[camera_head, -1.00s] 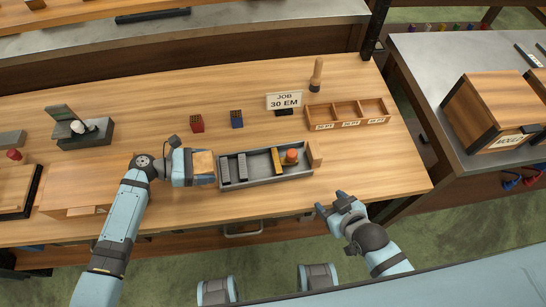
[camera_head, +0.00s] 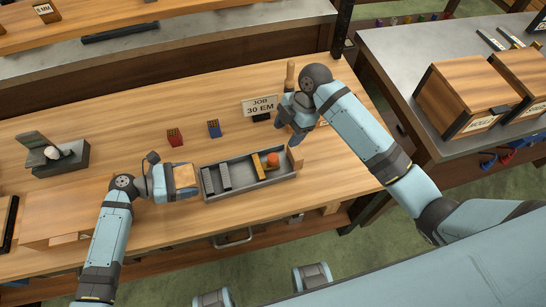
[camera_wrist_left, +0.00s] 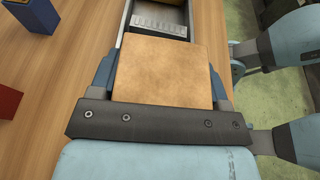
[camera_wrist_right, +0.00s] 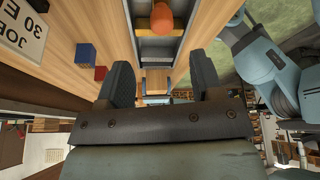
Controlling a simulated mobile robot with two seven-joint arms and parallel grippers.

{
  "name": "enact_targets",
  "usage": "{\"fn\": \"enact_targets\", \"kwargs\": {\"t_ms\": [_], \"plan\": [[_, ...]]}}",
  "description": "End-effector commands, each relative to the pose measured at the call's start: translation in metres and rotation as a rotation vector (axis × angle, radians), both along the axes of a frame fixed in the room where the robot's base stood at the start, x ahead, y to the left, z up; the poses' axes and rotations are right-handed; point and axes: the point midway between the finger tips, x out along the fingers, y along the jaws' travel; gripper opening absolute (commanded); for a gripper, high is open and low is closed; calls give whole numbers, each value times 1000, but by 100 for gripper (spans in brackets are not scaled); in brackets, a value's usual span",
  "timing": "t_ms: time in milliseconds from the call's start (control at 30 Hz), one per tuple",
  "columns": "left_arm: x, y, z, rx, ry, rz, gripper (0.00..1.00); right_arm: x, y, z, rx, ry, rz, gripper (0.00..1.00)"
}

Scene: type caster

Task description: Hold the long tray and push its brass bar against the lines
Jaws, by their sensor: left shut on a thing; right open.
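My left gripper (camera_head: 184,178) is shut on the left wooden end block (camera_wrist_left: 162,75). Grey line pieces (camera_head: 224,177) stand across the tray's left part. The brass bar (camera_head: 257,166) crosses it further right, with an orange knob (camera_head: 272,160) beside it. My right gripper (camera_wrist_right: 160,82) is open and empty, near the tray's right end.
A JOB 30 EM sign (camera_head: 262,106) stands behind the tray. Red (camera_head: 174,137) and blue (camera_head: 214,128) blocks stand behind its left half. My right arm mostly hides a wooden compartment box. A grey device (camera_head: 58,156) sits at far left. The bench's front edge runs close below the tray.

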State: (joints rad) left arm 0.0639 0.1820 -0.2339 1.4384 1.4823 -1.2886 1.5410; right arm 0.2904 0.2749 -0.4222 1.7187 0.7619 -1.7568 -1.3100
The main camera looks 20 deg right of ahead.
Motion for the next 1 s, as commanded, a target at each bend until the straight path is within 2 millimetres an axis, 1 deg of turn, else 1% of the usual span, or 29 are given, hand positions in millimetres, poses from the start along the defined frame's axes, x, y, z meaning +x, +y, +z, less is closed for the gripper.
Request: {"fn": "enact_targets", "kwargs": {"t_ms": [67, 167, 267, 600, 700, 833, 1000], "plan": [[0, 0, 0, 0, 0, 0, 46, 1, 1, 3, 0, 17, 20, 60], [0, 0, 0, 0, 0, 0, 46, 1, 4, -1, 0, 28, 29, 60], [0, 0, 0, 0, 0, 0, 46, -2, 9, -13, 2, 31, 30, 60], [0, 0, 0, 0, 0, 0, 46, -10, 33, -75, 0, 30, 27, 60], [0, 0, 0, 0, 0, 0, 46, -12, 39, -89, 0, 29, 28, 60], [0, 0, 0, 0, 0, 0, 46, -13, 43, -100, 1, 26, 27, 60], [0, 0, 0, 0, 0, 0, 46, -13, 45, -106, 0, 26, 27, 60]]}}
